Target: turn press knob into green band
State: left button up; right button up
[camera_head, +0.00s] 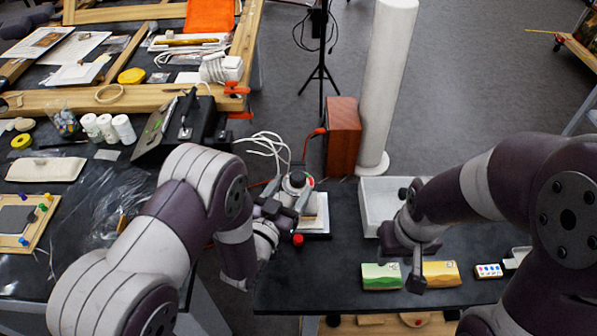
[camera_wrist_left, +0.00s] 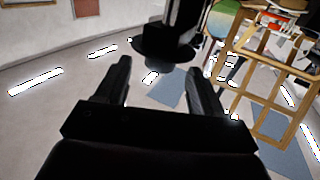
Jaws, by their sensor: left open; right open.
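The press (camera_head: 313,215) stands at the left end of the dark table, partly hidden by my left gripper. Its knob (camera_head: 297,180) shows as a dark round top with a pale rim. Small green and red marks show beside it, but I cannot make out the band or a pointer. My left gripper (camera_head: 288,196) is open at the knob, with fingers around its sides. In the left wrist view, a dark round part (camera_wrist_left: 166,48) lies ahead between the open fingers (camera_wrist_left: 162,80); contact is unclear. My right gripper (camera_head: 404,262) is open and empty, low near the table front.
A red button (camera_head: 297,240) sits in front of the press. A green box (camera_head: 381,276) and a yellow box (camera_head: 441,273) lie near my right gripper. A white tray (camera_head: 372,205) stands behind them. A brown box (camera_head: 342,138) and white column (camera_head: 386,80) stand beyond.

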aim_at(299, 175)
pick_arm(q)
jog(key=x, duration=0.4)
jog(key=shift+w+d, duration=0.15)
jog(key=shift+w, duration=0.15)
jog(key=c, duration=1)
pick_arm(e)
jog(key=shift+r, duration=0.4)
pick_arm(q)
jog(key=shift+m+g+h, duration=0.3)
jog(key=shift+h, duration=0.1)
pick_arm(e)
jog(key=shift+f, duration=0.2)
